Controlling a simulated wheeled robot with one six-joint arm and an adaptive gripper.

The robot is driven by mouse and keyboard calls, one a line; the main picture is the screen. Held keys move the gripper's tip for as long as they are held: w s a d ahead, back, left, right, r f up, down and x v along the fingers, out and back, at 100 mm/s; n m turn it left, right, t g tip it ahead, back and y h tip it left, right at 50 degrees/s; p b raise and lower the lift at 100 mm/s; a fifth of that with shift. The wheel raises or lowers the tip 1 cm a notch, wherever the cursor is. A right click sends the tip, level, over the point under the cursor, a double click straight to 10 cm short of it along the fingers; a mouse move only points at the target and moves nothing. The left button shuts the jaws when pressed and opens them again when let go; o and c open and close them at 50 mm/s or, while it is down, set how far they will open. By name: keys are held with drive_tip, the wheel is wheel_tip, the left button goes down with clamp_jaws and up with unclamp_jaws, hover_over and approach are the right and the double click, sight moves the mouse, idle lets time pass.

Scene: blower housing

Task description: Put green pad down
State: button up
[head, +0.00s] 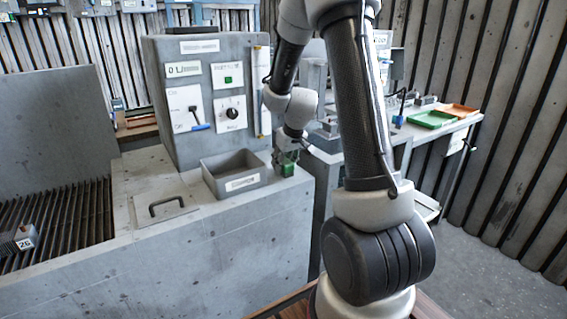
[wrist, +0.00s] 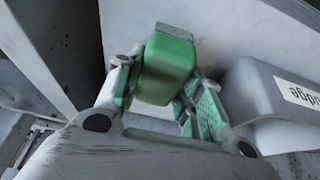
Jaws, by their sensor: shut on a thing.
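The green pad (wrist: 167,70) is a small block with rounded edges, held between the two fingers of my gripper (wrist: 160,88) in the wrist view. In the head view my gripper (head: 288,157) is over the right end of the grey housing top, with the green pad (head: 287,169) at its fingertips. The pad is at or just above the grey surface; I cannot tell whether it touches. The fingers partly hide the pad's sides.
A grey labelled bin (head: 236,174) sits just left of the pad and shows at the right in the wrist view (wrist: 262,95). The control panel (head: 207,101) rises behind. A handled lid (head: 165,207) lies further left. Green (head: 431,119) and orange (head: 458,110) trays stand on the right-hand bench.

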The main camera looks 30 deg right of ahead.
drive_tip(key=shift+f, duration=0.2)
drive_tip(key=o, duration=1)
drive_tip(key=v, duration=1.2)
drive_tip(key=s+a+r, duration=0.2)
drive_tip(key=s+r, duration=0.1)
drive_tip(key=s, duration=0.5)
drive_tip(key=s+a+r, duration=0.2)
drive_tip(key=s+a, duration=0.1)
drive_tip(key=s, duration=0.6)
drive_tip(key=s+a+r, duration=0.2)
drive_tip(key=s+r, duration=0.1)
drive_tip(key=s, duration=0.5)
drive_tip(key=shift+s+a+r, duration=0.2)
drive_tip(key=shift+s+r, duration=0.05)
drive_tip(key=shift+r, duration=0.05)
